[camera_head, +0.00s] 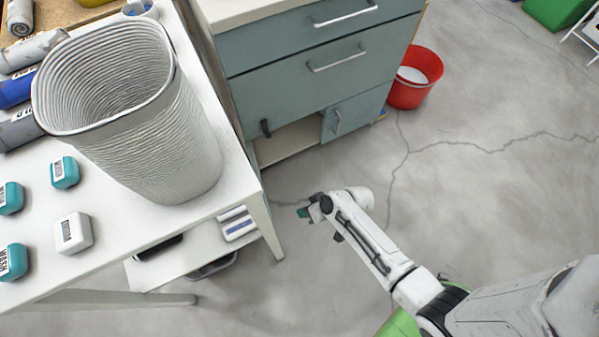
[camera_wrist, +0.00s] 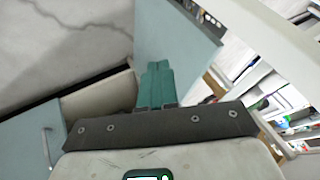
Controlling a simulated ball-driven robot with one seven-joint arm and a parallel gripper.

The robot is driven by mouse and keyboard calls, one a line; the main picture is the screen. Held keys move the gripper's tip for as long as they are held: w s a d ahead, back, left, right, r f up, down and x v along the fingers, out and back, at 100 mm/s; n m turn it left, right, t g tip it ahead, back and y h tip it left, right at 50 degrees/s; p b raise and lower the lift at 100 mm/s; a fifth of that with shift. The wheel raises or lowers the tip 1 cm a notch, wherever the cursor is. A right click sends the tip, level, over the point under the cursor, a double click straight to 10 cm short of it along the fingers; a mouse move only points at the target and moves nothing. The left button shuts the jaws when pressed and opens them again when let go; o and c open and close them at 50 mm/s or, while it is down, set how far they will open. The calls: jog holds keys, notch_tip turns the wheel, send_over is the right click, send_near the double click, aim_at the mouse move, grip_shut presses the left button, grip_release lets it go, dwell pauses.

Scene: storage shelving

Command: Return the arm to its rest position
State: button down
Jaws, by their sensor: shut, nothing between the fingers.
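My gripper (camera_head: 303,212) is at the end of my arm, above the floor in front of the teal cabinet and to the right of the white table. In the wrist view its two green fingers (camera_wrist: 155,82) are pressed together with nothing between them. My arm reaches from the lower right toward the cabinet, and the gripper points left in the head view. No object is held.
A teal cabinet (camera_head: 290,85) stands beyond the gripper, with an open lower compartment. A white table (camera_head: 150,235) at left bears a ribbed basket (camera_head: 150,130) and several small boxes. A red bucket (camera_head: 408,92) stands right of the cabinet. The floor (camera_head: 480,170) at right is clear.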

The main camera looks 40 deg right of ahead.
jog(key=v, duration=0.2)
jog(key=p+v, duration=0.1)
jog(key=v, duration=0.2)
jog(key=shift+s+a+r, duration=0.15)
jog(key=shift+s+r, duration=0.1)
jog(key=shift+s, duration=0.05)
